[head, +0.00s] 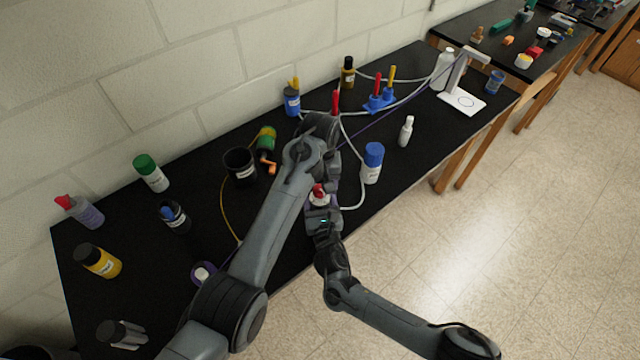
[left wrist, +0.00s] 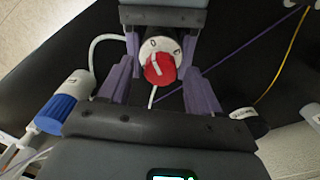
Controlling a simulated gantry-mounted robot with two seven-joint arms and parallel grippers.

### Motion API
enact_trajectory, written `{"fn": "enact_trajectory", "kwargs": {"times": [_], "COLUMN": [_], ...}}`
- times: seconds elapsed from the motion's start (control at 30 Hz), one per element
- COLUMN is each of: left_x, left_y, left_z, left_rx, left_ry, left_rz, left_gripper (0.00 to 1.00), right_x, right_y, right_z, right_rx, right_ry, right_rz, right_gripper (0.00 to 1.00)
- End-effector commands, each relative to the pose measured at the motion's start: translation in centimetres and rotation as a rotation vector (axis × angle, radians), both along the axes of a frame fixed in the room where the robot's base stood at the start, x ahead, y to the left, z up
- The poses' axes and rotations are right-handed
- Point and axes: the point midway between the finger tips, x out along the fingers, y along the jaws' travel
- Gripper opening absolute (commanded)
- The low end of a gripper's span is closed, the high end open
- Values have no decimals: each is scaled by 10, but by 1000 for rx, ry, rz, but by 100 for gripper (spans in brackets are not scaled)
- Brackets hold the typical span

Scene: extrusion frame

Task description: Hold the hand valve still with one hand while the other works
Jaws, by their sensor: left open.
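The hand valve (left wrist: 160,68) has a red knob on a white collar with a dark body. In the left wrist view its knob faces the camera, and in the head view a bit of its red knob (head: 318,190) shows between my two grippers. My left gripper (left wrist: 158,78) is open, with one purple finger on each side of the knob and gaps between. My right gripper (left wrist: 160,45) comes in from the opposite side with its fingers against the sides of the valve body, and appears shut on it. The valve's underside is hidden.
A blue-capped white bottle (head: 372,163) stands close to the right of the grippers. A black cup (head: 240,166) and a green-and-yellow item (head: 266,140) lie to the left. Pale tubing and thin cords cross the black table. Several bottles stand at the left end.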

Motion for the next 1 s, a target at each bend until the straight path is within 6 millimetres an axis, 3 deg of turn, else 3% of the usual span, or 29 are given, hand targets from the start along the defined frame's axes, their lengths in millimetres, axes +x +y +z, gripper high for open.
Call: {"fn": "enact_trajectory", "kwargs": {"times": [0.27, 0.7, 1.0], "left_x": [1, 1, 0], "left_y": [0, 0, 0], "left_z": [14, 90, 118], "left_rx": [-1, -1, 0], "left_ry": [-3, -2, 0], "left_rz": [0, 1, 0], "left_gripper": [63, 63, 63], "right_x": [0, 0, 0], "right_y": [0, 0, 0], "right_z": [1, 1, 1], "right_rx": [1, 1, 1], "right_ry": [-1, -1, -1], "right_rz": [0, 0, 0], "right_gripper": [30, 30, 30]}}
